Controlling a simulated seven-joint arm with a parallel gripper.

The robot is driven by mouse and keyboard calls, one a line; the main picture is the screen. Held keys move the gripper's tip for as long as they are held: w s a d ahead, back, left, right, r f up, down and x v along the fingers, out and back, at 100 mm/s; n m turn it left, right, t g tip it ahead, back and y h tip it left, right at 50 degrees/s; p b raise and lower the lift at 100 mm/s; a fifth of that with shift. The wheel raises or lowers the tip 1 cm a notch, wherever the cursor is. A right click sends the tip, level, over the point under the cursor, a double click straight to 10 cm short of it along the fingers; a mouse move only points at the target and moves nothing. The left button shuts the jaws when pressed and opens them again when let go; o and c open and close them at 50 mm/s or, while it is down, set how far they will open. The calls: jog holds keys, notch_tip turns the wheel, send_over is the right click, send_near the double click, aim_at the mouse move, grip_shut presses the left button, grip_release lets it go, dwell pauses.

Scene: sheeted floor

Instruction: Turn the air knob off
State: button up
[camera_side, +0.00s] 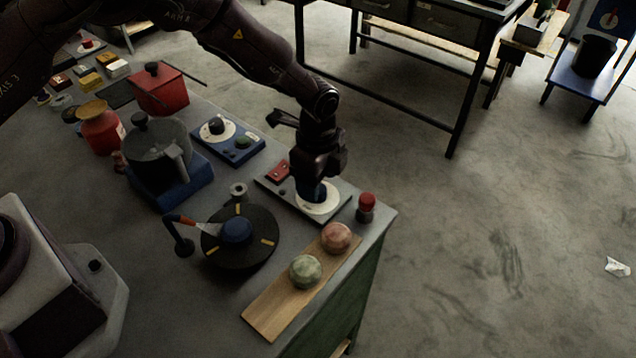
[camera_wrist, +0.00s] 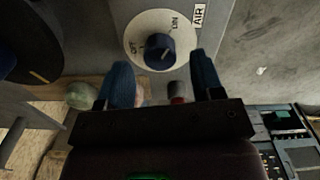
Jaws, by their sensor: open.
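The air knob (camera_wrist: 158,48) is a dark blue knob on a white dial marked OFF and ON, beside an AIR label (camera_wrist: 199,15) in the wrist view. Its pointer looks nearer the OFF side, but the exact setting is hard to tell. In the side view the white dial (camera_side: 327,206) lies on a grey panel (camera_side: 293,206) near the table's right corner. My gripper (camera_wrist: 162,78) is open, with blue fingertips to either side of and just short of the knob in the wrist view. In the side view my gripper (camera_side: 312,190) hides most of the knob.
A red-capped small post (camera_side: 366,205) stands right of the panel. A wooden board (camera_side: 300,290) with two marbled balls is in front. A black turntable (camera_side: 240,256) lies to the left, and a blue panel with another dial (camera_side: 228,139) sits behind. The table edge is close on the right.

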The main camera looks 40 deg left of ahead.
jog(key=shift+f, duration=0.95)
jog(key=shift+c, duration=0.2)
jog(key=c, duration=0.9)
